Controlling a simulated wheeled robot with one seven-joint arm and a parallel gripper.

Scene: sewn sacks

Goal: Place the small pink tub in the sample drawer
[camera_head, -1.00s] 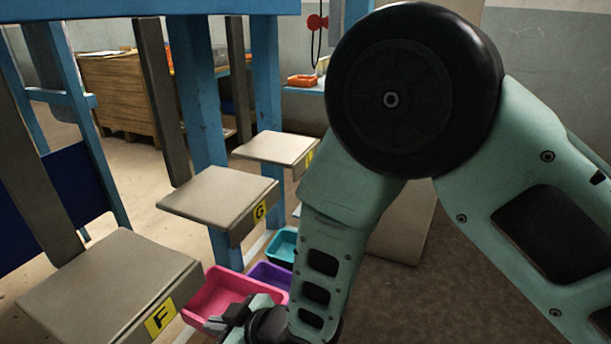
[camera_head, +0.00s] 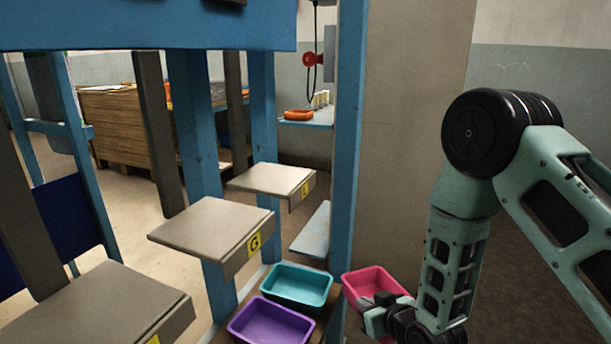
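The small pink tub (camera_head: 370,279) is held upright at the lower right, just right of the blue post. My gripper (camera_head: 382,308) is at its near right rim and appears shut on it, though the fingertips are small and partly merge with the rim. Nothing in view can be clearly identified as the sample drawer.
A teal tub (camera_head: 297,287) and a purple tub (camera_head: 270,324) sit low at the bottom centre, left of the blue post (camera_head: 347,170). Flat grey pads labelled G (camera_head: 210,229) and L (camera_head: 272,181) project at left. Dark floor at right looks clear.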

